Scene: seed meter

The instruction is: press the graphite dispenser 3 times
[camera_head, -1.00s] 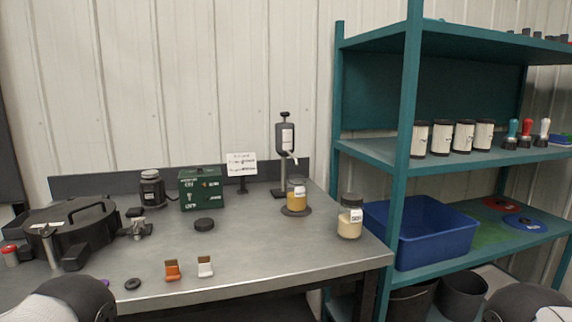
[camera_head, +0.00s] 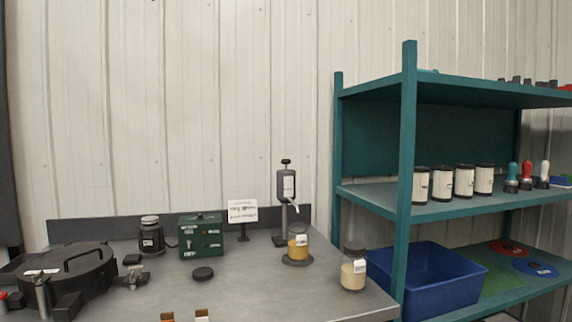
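The graphite dispenser (camera_head: 287,187) stands upright at the back right of the grey workbench (camera_head: 240,292). It is a dark pump bottle on a stand, with a black knob (camera_head: 286,162) on top and a spout pointing to the right. A jar with yellow-orange contents (camera_head: 298,246) stands on a dark round base below and in front of it. A small white sign (camera_head: 242,211) stands left of the dispenser; its text is too small to read. Neither of my grippers shows in the head view.
A dark green box (camera_head: 201,238), a dark jar (camera_head: 151,236) and a black round machine (camera_head: 70,276) stand left. A labelled jar (camera_head: 353,270) is near the bench's right edge. A teal shelf (camera_head: 407,150) with a blue bin (camera_head: 440,290) stands right. The bench's front middle is mostly clear.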

